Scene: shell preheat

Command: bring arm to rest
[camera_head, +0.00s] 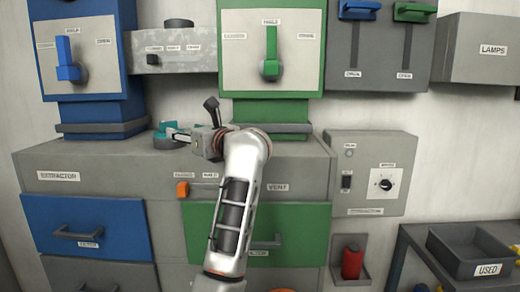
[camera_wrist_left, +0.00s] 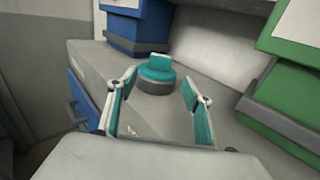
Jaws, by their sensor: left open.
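My left arm rises from the bottom middle of the head view and bends left over the grey cabinet top. My left gripper (camera_head: 178,134) is open above the cabinet top, pointing left. In the left wrist view its two fingers with teal inner pads (camera_wrist_left: 157,98) stand wide apart with nothing gripped. A round teal knob-like piece on a grey base (camera_wrist_left: 156,72) stands on the cabinet top just ahead of the fingertips; in the head view it shows partly behind them (camera_head: 163,142). My right gripper is not in view.
Blue (camera_head: 115,215) and green (camera_head: 300,215) drawer fronts are below. A red cylinder (camera_head: 352,262) and a dark tray (camera_head: 440,245) are at right.

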